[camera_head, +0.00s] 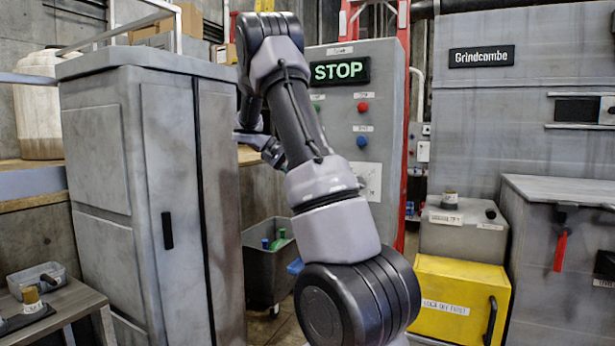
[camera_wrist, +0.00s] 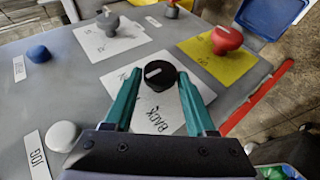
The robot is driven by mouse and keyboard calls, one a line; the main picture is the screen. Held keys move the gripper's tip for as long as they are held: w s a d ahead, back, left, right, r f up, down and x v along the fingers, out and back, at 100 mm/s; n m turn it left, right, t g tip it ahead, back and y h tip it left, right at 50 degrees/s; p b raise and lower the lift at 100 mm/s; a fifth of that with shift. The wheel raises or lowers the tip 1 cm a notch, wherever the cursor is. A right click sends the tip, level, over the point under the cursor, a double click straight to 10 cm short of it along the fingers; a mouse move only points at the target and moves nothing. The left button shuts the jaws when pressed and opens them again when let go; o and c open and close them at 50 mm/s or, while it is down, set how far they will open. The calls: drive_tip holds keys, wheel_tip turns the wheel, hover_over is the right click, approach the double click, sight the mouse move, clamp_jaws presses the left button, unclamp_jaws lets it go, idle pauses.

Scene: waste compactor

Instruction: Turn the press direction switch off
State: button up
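The grey control panel (camera_head: 388,80) stands behind my arm in the head view, with a lit green STOP display (camera_head: 340,71). In the wrist view a black rotary knob (camera_wrist: 160,74) with a white pointer mark sits on a white plate (camera_wrist: 153,112) that reads BACK; other lettering on it is partly covered. My gripper (camera_wrist: 155,77) is open, its teal fingers on either side of the knob. I cannot tell whether either finger touches it. In the head view my gripper (camera_head: 268,150) is mostly hidden by my arm, and the knob does not show.
Near the knob are a red knob (camera_wrist: 227,38) on a yellow plate, a grey knob (camera_wrist: 107,20), a blue button (camera_wrist: 38,54) and a white button (camera_wrist: 62,136) by a JOG label. A grey cabinet (camera_head: 105,170) stands left, a wheeled bin (camera_head: 262,280) below, and a yellow box (camera_head: 455,285) right.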

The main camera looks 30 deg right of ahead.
drive_tip(key=shift+o, duration=1.1)
drive_tip(key=v, duration=1)
drive_tip(key=shift+w+a+r, duration=0.15)
drive_tip(key=shift+a+r, duration=0.1)
drive_tip(key=shift+a, duration=0.05)
drive_tip(key=s+a+n+t+y, duration=0.2)
drive_tip(key=s+a+t+y, duration=0.3)
drive_tip(key=s+a, duration=0.5)
drive_tip(key=s+a+n+t+y, duration=0.3)
drive_tip(key=s+a+t+y, duration=0.3)
drive_tip(key=s, duration=1.1)
drive_tip(key=shift+s+a+f+n+t, duration=0.3)
drive_tip(key=shift+a+t, duration=0.6)
drive_tip(key=shift+a, duration=1.1)
